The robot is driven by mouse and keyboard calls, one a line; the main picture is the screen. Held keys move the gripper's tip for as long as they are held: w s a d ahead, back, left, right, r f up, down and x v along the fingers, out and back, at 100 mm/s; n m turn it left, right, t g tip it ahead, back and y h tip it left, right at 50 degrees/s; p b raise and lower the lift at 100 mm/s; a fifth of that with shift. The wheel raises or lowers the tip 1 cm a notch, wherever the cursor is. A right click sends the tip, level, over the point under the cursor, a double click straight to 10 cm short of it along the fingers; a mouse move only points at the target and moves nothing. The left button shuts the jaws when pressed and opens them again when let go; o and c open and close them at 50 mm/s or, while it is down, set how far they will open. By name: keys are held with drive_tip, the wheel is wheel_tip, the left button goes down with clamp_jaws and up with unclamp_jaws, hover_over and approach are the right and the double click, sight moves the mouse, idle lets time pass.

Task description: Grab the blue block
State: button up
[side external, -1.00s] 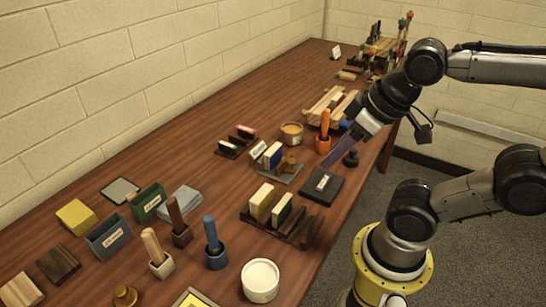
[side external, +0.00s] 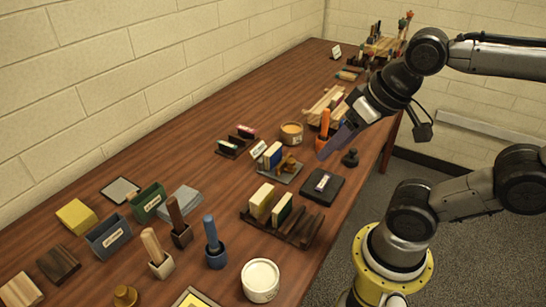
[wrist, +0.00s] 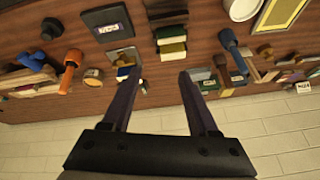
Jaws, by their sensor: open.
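In the wrist view the tray (wrist: 120,55) shows near the left fingertip, and the block there is partly hidden and hard to make out. My gripper (side external: 324,155) is open and empty, above the table to the right of the tray. In the wrist view its two fingers (wrist: 157,80) are spread well apart with nothing between them.
A black pad (side external: 323,186), a black knob (side external: 351,158) and an orange-handled tool (side external: 325,122) stand close to my gripper. A wooden rack with upright blocks (side external: 262,199) is in front of the tray. A round tin (side external: 291,133) is behind.

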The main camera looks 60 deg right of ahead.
drive_tip(key=w+d+r+m+g, duration=0.1)
drive_tip(key=w+r+m, duration=0.4)
drive_tip(key=w+m, duration=0.1)
drive_tip(key=m+g, duration=0.5)
drive_tip(key=m, duration=0.4)
hover_over(272, 150)
wheel_tip(272, 150, down, 9)
wheel_tip(272, 150, down, 13)
drive_tip(key=shift+d+f, duration=0.1)
clamp_jaws()
